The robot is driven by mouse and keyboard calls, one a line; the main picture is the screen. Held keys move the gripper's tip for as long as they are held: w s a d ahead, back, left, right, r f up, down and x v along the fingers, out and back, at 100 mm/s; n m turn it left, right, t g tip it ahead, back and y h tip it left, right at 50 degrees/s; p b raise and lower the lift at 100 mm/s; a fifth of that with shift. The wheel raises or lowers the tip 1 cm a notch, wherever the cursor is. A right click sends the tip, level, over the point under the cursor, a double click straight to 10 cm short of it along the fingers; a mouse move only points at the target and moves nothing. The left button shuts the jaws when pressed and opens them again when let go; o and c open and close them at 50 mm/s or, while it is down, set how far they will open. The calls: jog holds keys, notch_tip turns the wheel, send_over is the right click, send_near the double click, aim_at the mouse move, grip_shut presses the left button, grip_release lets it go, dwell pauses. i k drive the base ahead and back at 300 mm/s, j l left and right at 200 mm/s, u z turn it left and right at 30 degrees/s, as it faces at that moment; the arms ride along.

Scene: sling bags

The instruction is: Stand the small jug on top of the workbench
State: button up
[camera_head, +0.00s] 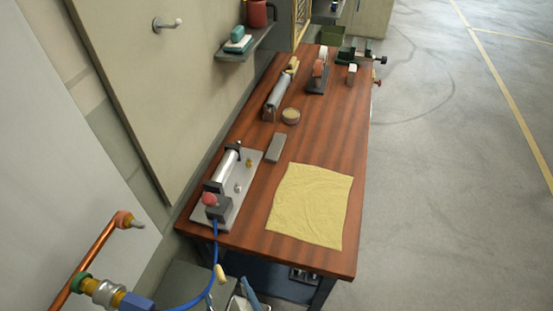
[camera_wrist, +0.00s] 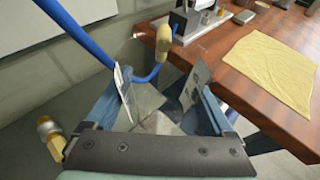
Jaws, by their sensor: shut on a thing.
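The workbench (camera_head: 262,180) has a reddish-brown wooden top and runs away from me in the head view; its near corner shows in the wrist view (camera_wrist: 235,85). My gripper (camera_head: 243,298) is at the bottom edge of the head view, just off the bench's near end. In the wrist view my gripper (camera_wrist: 160,88) has its fingers apart around a greyish, see-through thing, which I take to be the small jug (camera_wrist: 163,108). Its outline is faint, and I cannot tell its tilt. No other clear jug shows on the bench.
A yellow cloth (camera_head: 311,205) covers the near right of the top. A grey plate with a clamped cylinder (camera_head: 228,172) fills the near left. A blue hose (camera_head: 213,262) hangs beside my gripper. Tools stand farther back. Bare wood shows between cloth and tools.

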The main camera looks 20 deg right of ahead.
aim_at(328, 130)
jog(key=k+l, duration=0.1)
jog(key=l, duration=1.35)
jog(key=i+l, duration=1)
jog(key=i+j, duration=0.1)
jog(key=i, duration=0.15)
